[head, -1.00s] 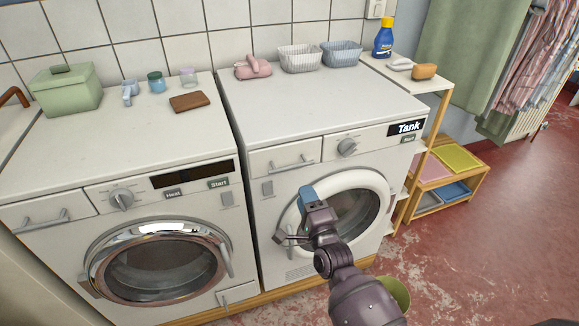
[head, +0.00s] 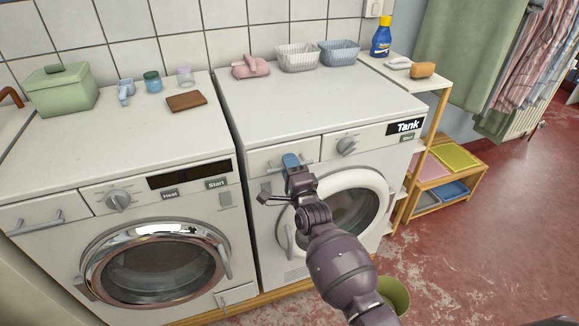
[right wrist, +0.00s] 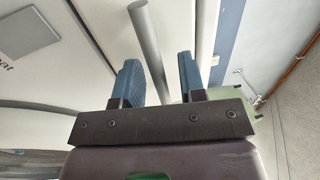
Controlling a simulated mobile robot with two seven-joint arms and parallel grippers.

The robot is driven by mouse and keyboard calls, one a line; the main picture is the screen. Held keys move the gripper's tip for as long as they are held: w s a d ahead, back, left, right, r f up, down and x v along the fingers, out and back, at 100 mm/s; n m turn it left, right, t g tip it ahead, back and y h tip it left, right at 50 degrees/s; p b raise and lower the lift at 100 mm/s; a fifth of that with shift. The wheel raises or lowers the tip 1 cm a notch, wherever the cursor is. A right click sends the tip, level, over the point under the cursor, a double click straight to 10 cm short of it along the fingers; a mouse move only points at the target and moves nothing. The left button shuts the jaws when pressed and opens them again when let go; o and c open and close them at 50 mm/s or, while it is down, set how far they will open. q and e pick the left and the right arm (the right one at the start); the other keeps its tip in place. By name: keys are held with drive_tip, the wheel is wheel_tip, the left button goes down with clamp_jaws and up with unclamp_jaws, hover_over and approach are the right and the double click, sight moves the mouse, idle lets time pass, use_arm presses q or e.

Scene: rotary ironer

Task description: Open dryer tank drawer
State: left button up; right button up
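The dryer (head: 320,100) is the right-hand white machine, with a black "Tank" label (head: 405,127). Its tank drawer (head: 260,164) is at the upper left of the front and looks shut. My right gripper (head: 291,161) is in front of this drawer and hides most of its handle. In the right wrist view the blue fingertips (right wrist: 159,75) are apart, and the grey handle bar (right wrist: 148,45) passes between them. Gaps show on both sides of the bar, so I see no grip on it. My left gripper is not in view.
The washer (head: 120,150) stands at left, with its own drawer and round door. A pink iron-like item (head: 250,67), two baskets (head: 298,57) and a blue bottle (head: 382,38) stand at the back. A green bucket (head: 395,293) is on the floor, right of my arm.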

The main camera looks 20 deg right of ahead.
clamp_jaws()
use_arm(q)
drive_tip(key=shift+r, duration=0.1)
use_arm(e)
drive_tip(key=shift+s, duration=0.1)
use_arm(q)
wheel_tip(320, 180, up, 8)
drive_tip(key=p, duration=0.7)
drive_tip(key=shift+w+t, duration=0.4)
use_arm(e)
drive_tip(key=s, duration=1.9)
drive_tip(key=shift+s+d, duration=0.2)
drive_tip(key=shift+d, duration=0.15)
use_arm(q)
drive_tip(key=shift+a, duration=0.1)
use_arm(e)
unclamp_jaws()
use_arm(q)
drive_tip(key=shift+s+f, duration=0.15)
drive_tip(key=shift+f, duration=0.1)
